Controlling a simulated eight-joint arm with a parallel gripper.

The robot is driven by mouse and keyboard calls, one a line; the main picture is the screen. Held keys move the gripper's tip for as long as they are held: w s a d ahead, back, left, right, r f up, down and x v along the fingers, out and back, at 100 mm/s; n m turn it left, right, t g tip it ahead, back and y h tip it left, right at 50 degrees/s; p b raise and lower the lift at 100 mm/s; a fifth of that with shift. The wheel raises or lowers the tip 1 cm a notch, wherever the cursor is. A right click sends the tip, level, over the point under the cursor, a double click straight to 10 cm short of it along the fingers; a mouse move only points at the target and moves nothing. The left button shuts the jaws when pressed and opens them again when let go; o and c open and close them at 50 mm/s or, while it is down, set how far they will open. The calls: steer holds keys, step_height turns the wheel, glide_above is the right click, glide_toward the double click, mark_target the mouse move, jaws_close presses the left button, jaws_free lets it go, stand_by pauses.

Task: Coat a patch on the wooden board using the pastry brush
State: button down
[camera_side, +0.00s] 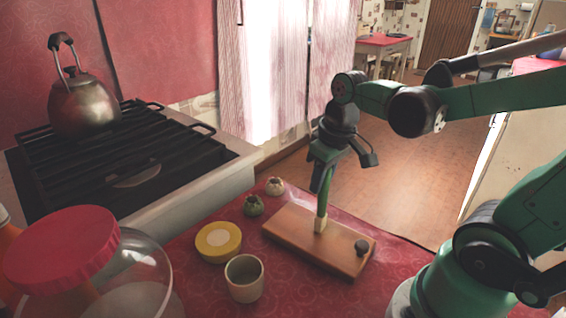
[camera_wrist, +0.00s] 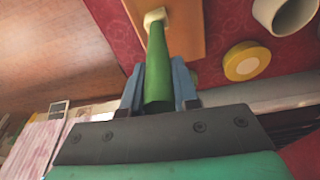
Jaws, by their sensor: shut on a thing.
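My gripper (camera_side: 322,178) is shut on the green handle of the pastry brush (camera_side: 322,209). The brush hangs upright with its pale bristles (camera_side: 320,225) down at the wooden board (camera_side: 292,250), near the board's middle; they look to be touching it. In the wrist view the green handle (camera_wrist: 158,70) runs between the two blue fingers of my gripper (camera_wrist: 159,85), and the pale brush head (camera_wrist: 155,17) lies over the board (camera_wrist: 185,35). A small dark round knob (camera_side: 362,247) sits at the board's right end. No coated patch can be made out.
A yellow-lidded round tin (camera_side: 218,241) and a pale cup (camera_side: 244,278) stand left of the board. Two small round items, green (camera_side: 254,205) and pale (camera_side: 275,186), sit behind it. A red-lidded jar (camera_side: 62,248) is at front left. A stove (camera_side: 215,175) with a kettle (camera_side: 85,104) stands beyond.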

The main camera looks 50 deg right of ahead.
steer(key=shift+w+a, duration=0.9)
steer(key=shift+w, duration=2.25)
steer(key=shift+s, duration=5.35)
steer(key=shift+w+a, duration=0.6)
steer(key=shift+w, duration=4.7)
step_height(320, 180, up, 8)
steer(key=shift+s, duration=0.1)
